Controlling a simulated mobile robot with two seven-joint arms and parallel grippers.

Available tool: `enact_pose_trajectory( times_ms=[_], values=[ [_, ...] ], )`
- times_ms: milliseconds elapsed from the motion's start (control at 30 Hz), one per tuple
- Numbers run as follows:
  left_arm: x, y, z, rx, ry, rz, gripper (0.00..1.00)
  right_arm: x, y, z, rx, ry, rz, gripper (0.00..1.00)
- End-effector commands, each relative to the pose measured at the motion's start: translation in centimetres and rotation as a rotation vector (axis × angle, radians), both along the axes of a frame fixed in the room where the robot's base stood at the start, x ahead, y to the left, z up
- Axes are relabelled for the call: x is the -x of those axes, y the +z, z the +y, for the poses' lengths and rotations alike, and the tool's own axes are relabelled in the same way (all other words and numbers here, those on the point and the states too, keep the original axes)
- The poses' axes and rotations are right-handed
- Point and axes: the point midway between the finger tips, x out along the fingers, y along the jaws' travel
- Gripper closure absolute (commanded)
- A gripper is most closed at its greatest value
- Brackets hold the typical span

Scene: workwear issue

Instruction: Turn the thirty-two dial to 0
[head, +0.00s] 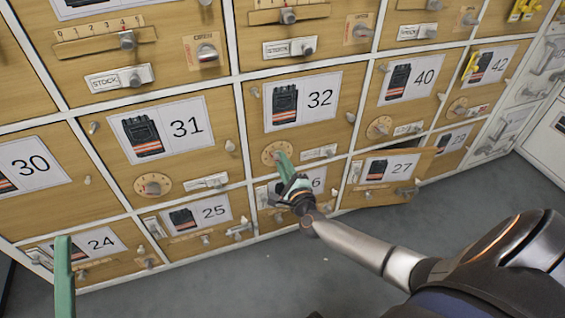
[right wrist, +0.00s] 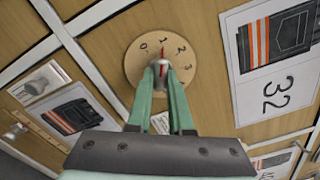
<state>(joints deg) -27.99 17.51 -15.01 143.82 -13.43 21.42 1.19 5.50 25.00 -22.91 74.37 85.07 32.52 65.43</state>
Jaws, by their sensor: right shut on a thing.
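The thirty-two dial (head: 277,153) is a round wooden disc below the label marked 32 (head: 302,101). In the right wrist view the same dial (right wrist: 138,72) shows the figures 0, 1, 2 and 3 and a red pointer line on its knob, which points toward 1. My right gripper (head: 282,160) has its green fingers shut on the knob (right wrist: 163,66), and they hide part of it and the lower disc. A green finger of my left gripper (head: 64,275) shows at the lower left, apart from the cabinet; its opening cannot be seen.
Drawer fronts 31 (head: 187,127), 40 (head: 429,75) and 25 (head: 214,211) surround it, with similar dials and sliders. Door 27 (head: 403,167) stands ajar. The grey floor in front is clear.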

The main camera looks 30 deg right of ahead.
Motion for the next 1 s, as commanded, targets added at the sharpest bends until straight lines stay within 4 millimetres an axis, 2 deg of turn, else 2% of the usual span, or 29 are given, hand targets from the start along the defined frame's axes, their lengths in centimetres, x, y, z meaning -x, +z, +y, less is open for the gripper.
enact_pose_trajectory(
  times_ms=[267, 600, 1000],
  values=[
    [0.0, 1.0, 0.1, 0.007, -0.002, 0.000, 0.09, 0.0, 0.2, 0.0, 0.109, -0.003, 0.028, 1.00],
    [0.1, 2.8, 0.4, 0.024, -0.006, -0.009, 0.09, 0.0, 0.3, 0.0, 0.370, -0.002, 0.091, 1.00],
    [0.2, 4.0, 0.5, 0.030, -0.012, -0.010, 0.09, 0.0, 0.3, 0.0, 0.613, 0.000, 0.149, 1.00]
  ],
)
